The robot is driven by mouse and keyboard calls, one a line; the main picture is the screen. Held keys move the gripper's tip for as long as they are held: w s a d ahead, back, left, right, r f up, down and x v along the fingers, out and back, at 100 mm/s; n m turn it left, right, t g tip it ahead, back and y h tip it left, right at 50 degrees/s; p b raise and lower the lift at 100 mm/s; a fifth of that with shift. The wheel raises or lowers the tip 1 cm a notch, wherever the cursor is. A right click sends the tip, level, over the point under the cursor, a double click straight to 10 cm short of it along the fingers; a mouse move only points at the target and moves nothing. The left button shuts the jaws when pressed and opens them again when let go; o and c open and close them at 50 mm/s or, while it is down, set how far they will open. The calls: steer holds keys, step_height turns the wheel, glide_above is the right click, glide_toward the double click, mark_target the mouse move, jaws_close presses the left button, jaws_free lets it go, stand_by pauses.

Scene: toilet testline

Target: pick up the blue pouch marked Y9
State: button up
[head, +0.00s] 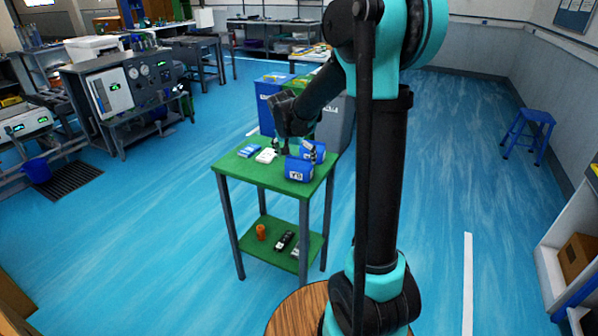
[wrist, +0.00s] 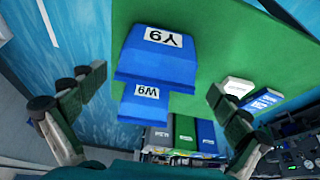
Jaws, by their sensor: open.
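The blue pouch marked Y9 (head: 298,174) lies at the near right part of a green table top (head: 236,165). In the wrist view the Y9 pouch (wrist: 158,62) shows its white label upside down. A smaller blue pouch marked W9 (wrist: 143,107) lies right beside it; a blue pouch behind Y9 also shows in the head view (head: 314,151). My gripper (head: 282,149) is over the table, just left of and behind Y9 in the head view. In the wrist view my gripper (wrist: 157,84) is open and empty, its fingers spread wide on either side of the pouches.
A blue packet (head: 249,151) and a white packet (head: 266,156) lie on the table's left part. The lower shelf holds an orange cylinder (head: 261,232) and a black object (head: 284,240). A blue bin (head: 266,100) and a grey bin (head: 336,126) stand behind the table.

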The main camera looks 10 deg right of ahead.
mark_target(299, 164)
steer(key=shift+x, duration=2.6)
steer(key=shift+d, duration=0.1)
steer(key=c, duration=1)
steer(key=shift+r, duration=0.1)
